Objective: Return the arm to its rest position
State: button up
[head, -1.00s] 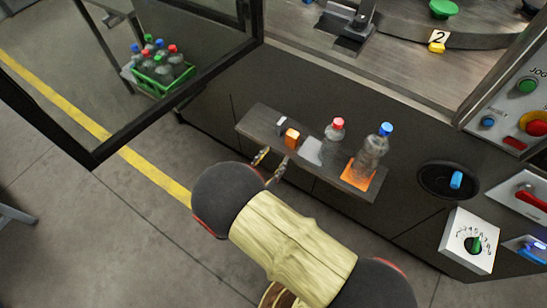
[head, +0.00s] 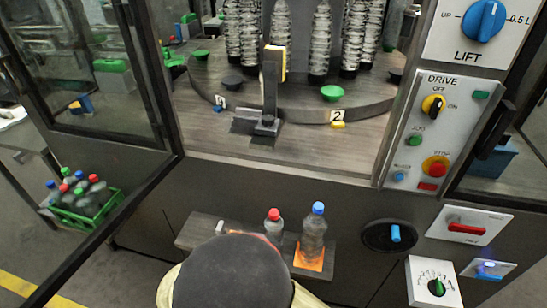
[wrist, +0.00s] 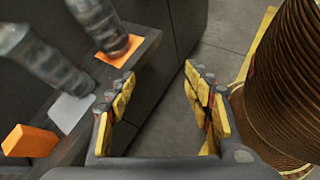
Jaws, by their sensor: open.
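My gripper (wrist: 158,110) is open and empty in the wrist view, its two yellow-padded fingers apart with bare floor between and beyond them. It is beside the small dark shelf (wrist: 142,52) on the machine front, with the shelf to its left. In the head view my arm covers the lower middle and hides the gripper and part of the shelf (head: 190,232). A bottle with a blue cap (head: 313,235) stands on an orange pad (head: 309,257) at the shelf's right end. A red-capped bottle (head: 273,226) stands left of it.
An orange block (wrist: 30,141) and a pale pad (wrist: 72,112) are on the shelf. A ribbed brown column (wrist: 288,75) is close at right in the wrist view. An open glass door (head: 90,70) and a green crate of bottles (head: 85,212) are at left. Control panels (head: 440,130) are at right.

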jog(key=s+d+r+m+y+p, duration=0.1)
jog(key=d+r+m+y, duration=0.2)
jog(key=d+r+m, duration=0.3)
jog(key=s+d+r+m+y+p, duration=0.2)
jog(key=d+r+m, duration=0.4)
jog(key=r, duration=1.1)
jog(key=s+d+r+m+y+p, duration=0.1)
jog(key=d+r+m+y, duration=0.3)
jog(key=r+m, duration=0.5)
notch_tip(320, 180, up, 2)
jog(key=shift+s+d+r+y+p, duration=0.2)
jog(key=shift+d+y+p, duration=0.25)
jog(key=shift+d, duration=0.7)
jog(key=shift+c, duration=1)
